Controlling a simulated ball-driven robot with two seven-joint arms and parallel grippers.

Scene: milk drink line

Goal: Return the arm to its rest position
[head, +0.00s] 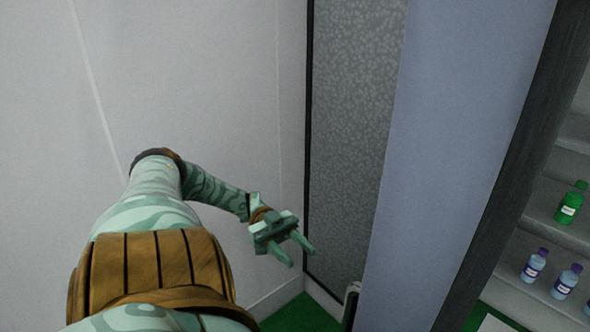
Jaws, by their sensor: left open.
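My left gripper (296,256) is open and empty in the head view, a little below the middle. Its two green fingers are spread apart and point down and to the right. My left arm reaches in from the lower left, with pale green patterned links and a brown band. The gripper hangs in free air in front of the wall corner and touches nothing that I can see. My right gripper is not in view.
A pale wall (210,80) fills the left. A grey speckled panel (350,130) and a blue-grey panel (450,130) stand right of the gripper. Shelves at far right hold a green bottle (571,203) and small purple-capped bottles (535,265). Green floor (300,315) shows below.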

